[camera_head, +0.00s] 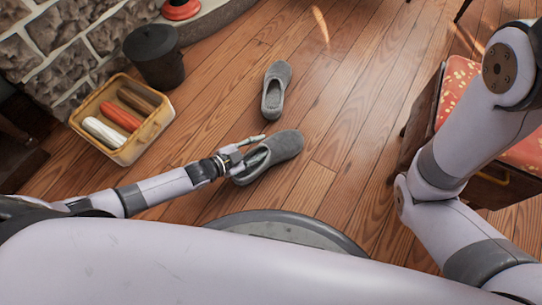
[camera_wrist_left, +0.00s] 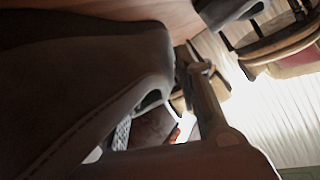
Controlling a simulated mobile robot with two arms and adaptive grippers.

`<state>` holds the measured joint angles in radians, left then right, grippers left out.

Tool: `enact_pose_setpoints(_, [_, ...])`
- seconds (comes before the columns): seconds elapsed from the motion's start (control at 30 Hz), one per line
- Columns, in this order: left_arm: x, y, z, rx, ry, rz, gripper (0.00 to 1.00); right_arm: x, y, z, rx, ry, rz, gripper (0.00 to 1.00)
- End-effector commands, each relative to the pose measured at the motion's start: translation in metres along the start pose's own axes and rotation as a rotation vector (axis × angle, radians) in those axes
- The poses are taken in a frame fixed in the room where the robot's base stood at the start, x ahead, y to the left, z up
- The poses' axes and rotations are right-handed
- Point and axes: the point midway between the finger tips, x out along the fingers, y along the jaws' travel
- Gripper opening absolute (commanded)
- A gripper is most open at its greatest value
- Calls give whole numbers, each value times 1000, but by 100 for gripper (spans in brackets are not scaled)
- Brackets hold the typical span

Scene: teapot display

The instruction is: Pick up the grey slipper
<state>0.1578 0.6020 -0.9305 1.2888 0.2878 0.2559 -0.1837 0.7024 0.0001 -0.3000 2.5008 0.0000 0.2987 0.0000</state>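Two grey slippers lie on the wood floor in the head view. In the left wrist view, the dark slipper (camera_wrist_left: 80,80) fills the left, close to one finger (camera_wrist_left: 208,105). The slipper hides the other finger, and I cannot tell whether they grip. My right gripper is out of view.
A yellow crate (camera_head: 128,153) with rolled cloths stands at left, beside a dark bucket (camera_head: 155,57) and a stone wall (camera_head: 62,45). A red patterned seat (camera_head: 457,88) stands at right, behind my right arm. Floor (camera_head: 355,100) right of the slippers is clear.

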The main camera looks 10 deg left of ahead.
Motion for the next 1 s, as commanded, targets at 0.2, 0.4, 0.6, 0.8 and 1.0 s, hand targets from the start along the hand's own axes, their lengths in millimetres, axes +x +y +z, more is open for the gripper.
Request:
enact_pose_setpoints(0.2, [16,0,0,-1,1,-1,31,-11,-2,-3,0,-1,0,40])
enact_pose_setpoints(0.4, [15,0,-1,-1,0,0,30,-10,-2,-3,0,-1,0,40])
enact_pose_setpoints(0.6, [15,0,0,-1,0,0,17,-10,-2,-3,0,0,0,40])
enact_pose_setpoints(0.8, [15,0,0,-1,0,0,3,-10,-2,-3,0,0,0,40])
enact_pose_setpoints(1.0, [15,0,0,-1,0,0,0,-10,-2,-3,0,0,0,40])
